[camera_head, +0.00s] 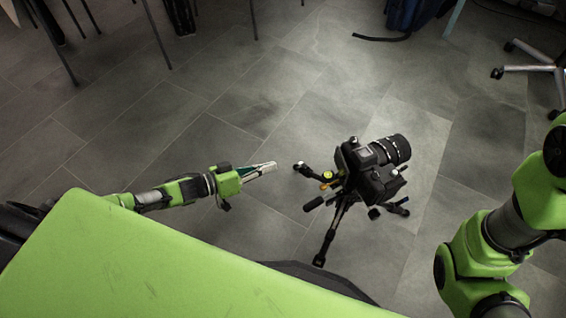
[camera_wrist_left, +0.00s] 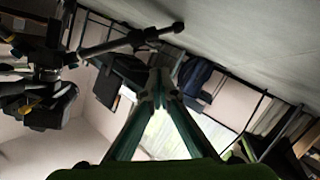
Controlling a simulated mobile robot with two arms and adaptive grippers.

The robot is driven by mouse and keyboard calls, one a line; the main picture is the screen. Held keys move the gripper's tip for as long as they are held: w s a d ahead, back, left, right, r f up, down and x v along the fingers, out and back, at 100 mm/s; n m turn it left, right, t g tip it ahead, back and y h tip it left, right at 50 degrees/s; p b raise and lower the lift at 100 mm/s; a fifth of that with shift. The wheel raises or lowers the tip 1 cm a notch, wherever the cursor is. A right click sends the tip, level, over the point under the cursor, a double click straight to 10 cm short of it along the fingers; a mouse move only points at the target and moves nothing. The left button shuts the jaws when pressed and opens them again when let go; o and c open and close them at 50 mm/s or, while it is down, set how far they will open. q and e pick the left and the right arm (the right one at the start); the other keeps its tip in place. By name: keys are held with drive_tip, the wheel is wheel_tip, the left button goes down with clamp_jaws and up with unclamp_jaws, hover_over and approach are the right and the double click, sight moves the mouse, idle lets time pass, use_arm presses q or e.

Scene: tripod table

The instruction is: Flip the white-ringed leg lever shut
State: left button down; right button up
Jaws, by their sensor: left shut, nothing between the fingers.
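A black tripod (camera_head: 338,222) stands on the floor with its legs spread, and a black camera (camera_head: 378,170) with a large lens sits on top. One leg (camera_head: 308,170) points left toward my left gripper (camera_head: 273,166). That gripper is shut and empty, a short way left of this leg's end. In the left wrist view the closed fingertips (camera_wrist_left: 160,78) are at the middle, with a tripod leg (camera_wrist_left: 120,42) crossing above and left of them. I cannot make out the white-ringed lever in either view. My right gripper is out of view; only its arm shows.
A small yellow-green disc (camera_head: 327,175) shows near the tripod head. Grey tiled floor (camera_head: 260,110) around the tripod is clear. A wheeled chair base (camera_head: 535,68) stands at the upper right, and thin table or chair legs (camera_head: 157,35) at the upper left.

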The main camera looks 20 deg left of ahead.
use_arm(q)
drive_tip(key=shift+v, duration=2.1)
